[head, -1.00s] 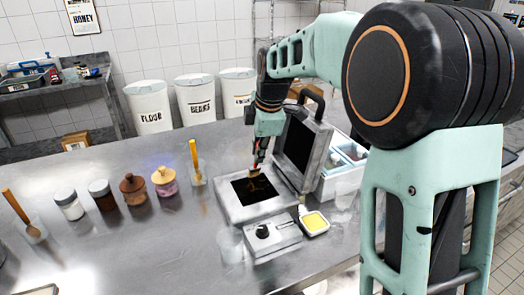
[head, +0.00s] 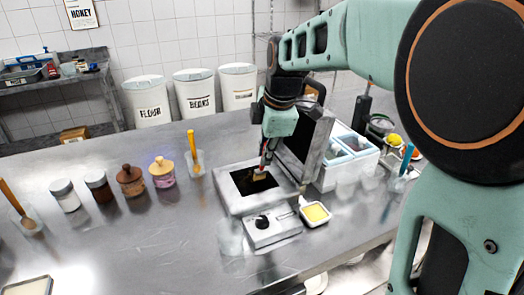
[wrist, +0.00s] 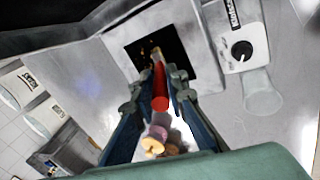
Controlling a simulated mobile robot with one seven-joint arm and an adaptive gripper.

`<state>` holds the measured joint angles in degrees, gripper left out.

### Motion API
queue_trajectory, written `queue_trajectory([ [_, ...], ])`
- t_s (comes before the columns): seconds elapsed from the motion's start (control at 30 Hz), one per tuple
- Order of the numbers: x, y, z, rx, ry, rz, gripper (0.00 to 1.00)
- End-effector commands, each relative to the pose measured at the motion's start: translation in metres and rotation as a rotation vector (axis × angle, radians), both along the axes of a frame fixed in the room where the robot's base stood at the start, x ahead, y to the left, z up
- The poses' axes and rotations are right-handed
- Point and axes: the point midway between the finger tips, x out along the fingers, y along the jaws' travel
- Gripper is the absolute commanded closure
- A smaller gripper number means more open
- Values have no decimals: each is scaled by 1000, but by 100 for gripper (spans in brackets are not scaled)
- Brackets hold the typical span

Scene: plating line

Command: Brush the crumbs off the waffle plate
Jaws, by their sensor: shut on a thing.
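The waffle iron (head: 236,203) stands open on the steel counter with its lid (head: 302,147) raised. Its dark square waffle plate (head: 240,184) faces up and also shows in the wrist view (wrist: 178,48). Small orange-brown crumbs (wrist: 139,54) lie on the plate near its left side in the wrist view. My gripper (wrist: 160,77) is shut on a red-handled brush (wrist: 160,98), which also shows in the head view (head: 261,174). The brush's pale tip points down over the plate; whether it touches is unclear. The gripper stays above the plate.
A control box with a black knob (head: 262,222) and a small dish of yellow stuff (head: 316,212) stand in front of the iron. A clear cup (head: 229,238) stands left of the box. Several jars (head: 131,181) stand left. A white bin (head: 345,170) stands behind right.

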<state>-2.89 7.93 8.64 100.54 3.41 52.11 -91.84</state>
Motion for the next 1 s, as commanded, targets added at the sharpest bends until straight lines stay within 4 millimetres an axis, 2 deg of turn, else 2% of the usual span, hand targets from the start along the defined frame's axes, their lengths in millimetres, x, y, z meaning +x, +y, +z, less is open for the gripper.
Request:
queue_trajectory([
  [0.23, -11, -4, 1, 1, -1, 1, 100],
  [0.53, -14, 8, 0, 1, -1, 1, 100],
  [1.0, 16, 22, 0, 1, 0, 1, 100],
])
